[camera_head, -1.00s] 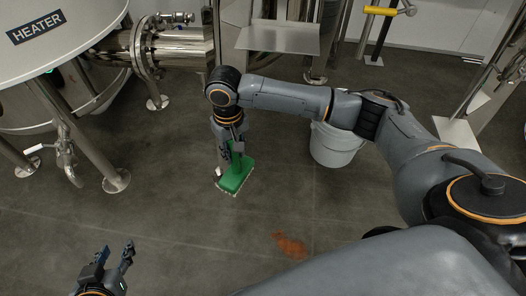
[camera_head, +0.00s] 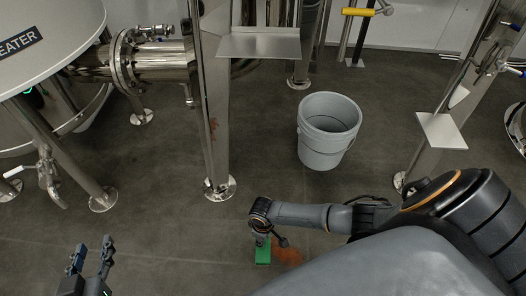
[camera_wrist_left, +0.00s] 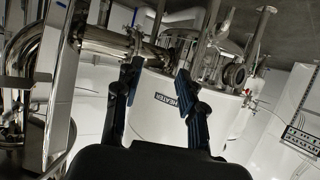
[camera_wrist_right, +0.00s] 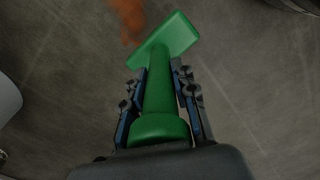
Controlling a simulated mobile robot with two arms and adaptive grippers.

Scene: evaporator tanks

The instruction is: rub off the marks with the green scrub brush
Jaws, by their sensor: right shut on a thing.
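The green scrub brush (camera_head: 263,256) is in my right gripper (camera_head: 263,239), low over the floor at the bottom middle of the head view. The right wrist view shows the fingers shut on its green handle (camera_wrist_right: 158,95), with the brush head (camera_wrist_right: 176,36) beyond them. An orange-brown mark (camera_head: 287,252) lies on the floor just right of the brush; it also shows in the right wrist view (camera_wrist_right: 128,18). I cannot tell whether the bristles touch the floor. Reddish marks (camera_head: 213,128) show on a steel leg. My left gripper (camera_head: 92,254) is open and empty.
A grey bucket (camera_head: 328,135) stands on the floor right of the steel leg (camera_head: 215,160). The heater tank (camera_head: 40,75) and its legs fill the left. A steel frame with a plate (camera_head: 441,131) stands at the right. The floor between the leg and the brush is clear.

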